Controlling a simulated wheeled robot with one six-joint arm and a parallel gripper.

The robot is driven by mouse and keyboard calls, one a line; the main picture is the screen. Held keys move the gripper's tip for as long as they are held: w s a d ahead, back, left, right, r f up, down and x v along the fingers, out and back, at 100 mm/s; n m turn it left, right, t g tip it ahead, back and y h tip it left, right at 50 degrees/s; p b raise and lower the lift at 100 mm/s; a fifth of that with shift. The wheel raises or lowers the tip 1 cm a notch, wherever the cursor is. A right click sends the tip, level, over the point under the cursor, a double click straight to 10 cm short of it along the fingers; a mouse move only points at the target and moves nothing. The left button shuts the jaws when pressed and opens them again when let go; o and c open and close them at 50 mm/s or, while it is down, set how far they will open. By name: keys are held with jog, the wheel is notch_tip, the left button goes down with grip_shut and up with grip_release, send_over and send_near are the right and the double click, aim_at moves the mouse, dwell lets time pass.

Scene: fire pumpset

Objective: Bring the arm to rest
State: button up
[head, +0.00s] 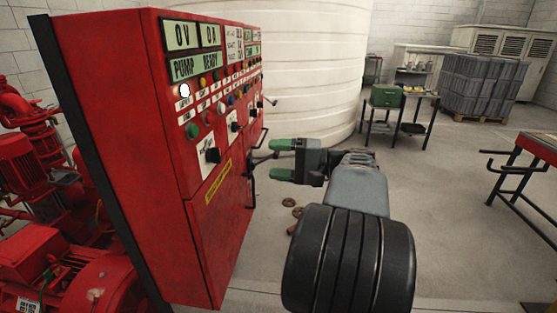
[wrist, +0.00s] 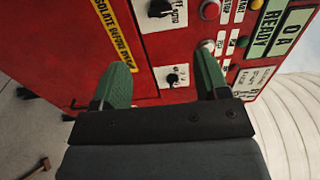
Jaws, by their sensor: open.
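My gripper (head: 272,160) is at the middle of the head view, at the end of my outstretched arm. Its two green fingers are apart with nothing between them. It points at the front of the red control cabinet (head: 165,150), close to the door handles; I cannot tell the exact gap. In the wrist view, my gripper (wrist: 158,85) faces the cabinet panel (wrist: 190,45), which appears turned, with black rotary knobs (wrist: 172,78) beyond and between the fingers. The cabinet displays read "0 V", "0 A" and "PUMP READY".
Red pump machinery (head: 60,260) stands left of the cabinet. A large white tank (head: 310,70) stands behind my gripper. A small table with a green box (head: 387,96), grey stacked crates (head: 482,85) and a red-topped bench (head: 540,147) are at the right. Open floor (head: 440,190) lies between.

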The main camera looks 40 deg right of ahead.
dwell(0.3)
jog(key=s+a+f+m+g+h+p, duration=0.1)
jog(key=s+a+f+g+h+p, duration=0.1)
jog(key=a+f+g+h+p, duration=0.3)
jog(key=s+f+m+g+h, duration=0.1)
jog(key=f+g+h, duration=0.2)
jog(key=f, duration=0.5)
jog(key=s+a+r+n+h+p, duration=0.1)
jog(key=a+r+n+h+p, duration=0.1)
jog(key=a+r+n+p, duration=0.2)
jog(key=s+a+r+n+g+h+p, duration=0.1)
jog(key=s+a+r+n+h+p, duration=0.1)
jog(key=a+r+n+p, duration=0.2)
jog(key=a+n+p, duration=0.3)
jog(key=a, duration=0.2)
jog(key=shift+a+r+g, duration=0.25)
jog(key=shift+a+g, duration=0.05)
jog(key=shift+s, duration=0.1)
